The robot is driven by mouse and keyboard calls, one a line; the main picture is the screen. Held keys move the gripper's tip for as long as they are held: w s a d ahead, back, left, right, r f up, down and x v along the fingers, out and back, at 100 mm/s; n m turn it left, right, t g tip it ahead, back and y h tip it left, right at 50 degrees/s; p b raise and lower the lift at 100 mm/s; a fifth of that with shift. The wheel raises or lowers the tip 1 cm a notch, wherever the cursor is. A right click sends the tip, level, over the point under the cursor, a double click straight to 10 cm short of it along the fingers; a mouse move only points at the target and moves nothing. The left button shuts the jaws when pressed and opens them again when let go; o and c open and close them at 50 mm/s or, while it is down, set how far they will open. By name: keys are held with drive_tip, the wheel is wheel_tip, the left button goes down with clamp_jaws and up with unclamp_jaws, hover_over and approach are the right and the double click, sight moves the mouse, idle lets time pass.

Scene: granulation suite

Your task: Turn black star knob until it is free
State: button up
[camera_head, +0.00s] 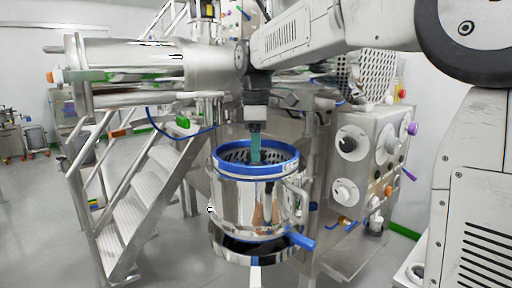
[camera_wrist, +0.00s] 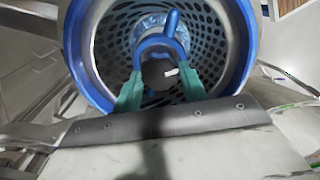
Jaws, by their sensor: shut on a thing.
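A steel vessel (camera_head: 245,205) with a blue rim (camera_head: 222,163) stands below my arm. My gripper (camera_head: 255,158) points down into its open top, teal fingers inside the rim. In the wrist view, my gripper (camera_wrist: 162,82) has its two teal fingers on either side of a dark round knob (camera_wrist: 156,75), shut on it. The knob carries a small white mark, and its star shape cannot be made out. A blue part (camera_wrist: 160,45) arches close around the far side of the knob. The knob is hidden in the head view.
A perforated screen (camera_wrist: 112,52) lines the vessel around the knob. A blue handle (camera_head: 300,240) sticks out at the vessel's lower right. A steel control panel (camera_head: 370,155) with several knobs stands to the right. Metal stairs (camera_head: 135,205) rise at left; open floor lies beyond them.

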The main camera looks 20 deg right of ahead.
drive_tip(key=shift+n, duration=0.3)
drive_tip(key=o, duration=1)
wheel_tip(320, 180, up, 8)
drive_tip(key=shift+f, duration=0.1)
drive_tip(key=shift+d, duration=0.1)
